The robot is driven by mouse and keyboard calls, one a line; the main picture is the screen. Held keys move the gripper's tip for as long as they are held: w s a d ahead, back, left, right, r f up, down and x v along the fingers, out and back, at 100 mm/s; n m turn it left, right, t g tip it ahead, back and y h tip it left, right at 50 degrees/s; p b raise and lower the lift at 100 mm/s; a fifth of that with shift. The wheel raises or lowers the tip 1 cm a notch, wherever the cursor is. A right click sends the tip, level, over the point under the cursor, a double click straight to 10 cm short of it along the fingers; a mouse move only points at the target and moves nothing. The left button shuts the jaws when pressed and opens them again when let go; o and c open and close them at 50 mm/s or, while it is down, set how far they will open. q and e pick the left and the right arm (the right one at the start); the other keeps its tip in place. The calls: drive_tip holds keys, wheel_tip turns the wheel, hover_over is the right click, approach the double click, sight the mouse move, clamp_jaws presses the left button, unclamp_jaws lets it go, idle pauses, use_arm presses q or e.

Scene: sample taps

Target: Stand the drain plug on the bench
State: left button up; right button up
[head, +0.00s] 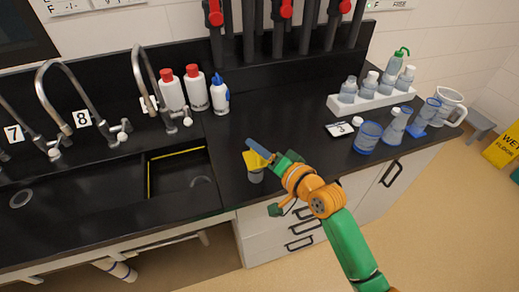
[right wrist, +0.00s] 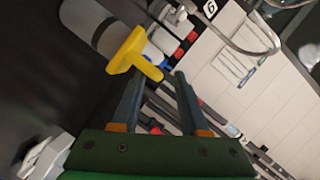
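The drain plug appears to be the yellow T-shaped piece (head: 250,160), with a grey cylinder below it, near the bench's front edge right of the sink. In the right wrist view the yellow piece (right wrist: 128,50) has its stem pointing toward my right gripper (right wrist: 160,76). The grey cylinder (right wrist: 95,28) is behind it; whether they are joined I cannot tell. My right gripper (head: 262,153) is open, fingers apart, with the stem's end near the gap between the fingertips. No grip on it shows. My left gripper is not in view. The black bench (head: 285,120) runs across the view.
The sink basin (head: 180,180) lies to the left, with taps behind it. Red-capped bottles (head: 196,92) and a blue-capped bottle (head: 219,95) stand behind. A white rack (head: 372,98) with bottles, beakers (head: 367,137) and a small dark device (head: 338,129) are at right. Bench behind the plug is clear.

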drive_tip(key=v, duration=1.1)
drive_tip(key=s+d+f+g+h, duration=0.1)
drive_tip(key=d+f+g+h, duration=0.3)
drive_tip(key=f, duration=1)
drive_tip(key=s+d+f+h, duration=0.25)
drive_tip(key=d+f, duration=0.35)
drive_tip(key=f, duration=0.8)
drive_tip(key=s+d+f+n+g+h, duration=0.2)
drive_tip(key=s+f+n+g, duration=0.2)
drive_tip(key=s+f, duration=1)
drive_tip(key=s+f+n+g, duration=0.1)
drive_tip(key=s+f, duration=0.1)
drive_tip(key=s, duration=0.5)
drive_tip(key=s+f+n+g, duration=0.2)
drive_tip(key=s, duration=0.5)
drive_tip(key=shift+s+f+b, duration=0.15)
drive_tip(key=shift+f+b, duration=0.2)
drive_tip(key=shift+b, duration=0.05)
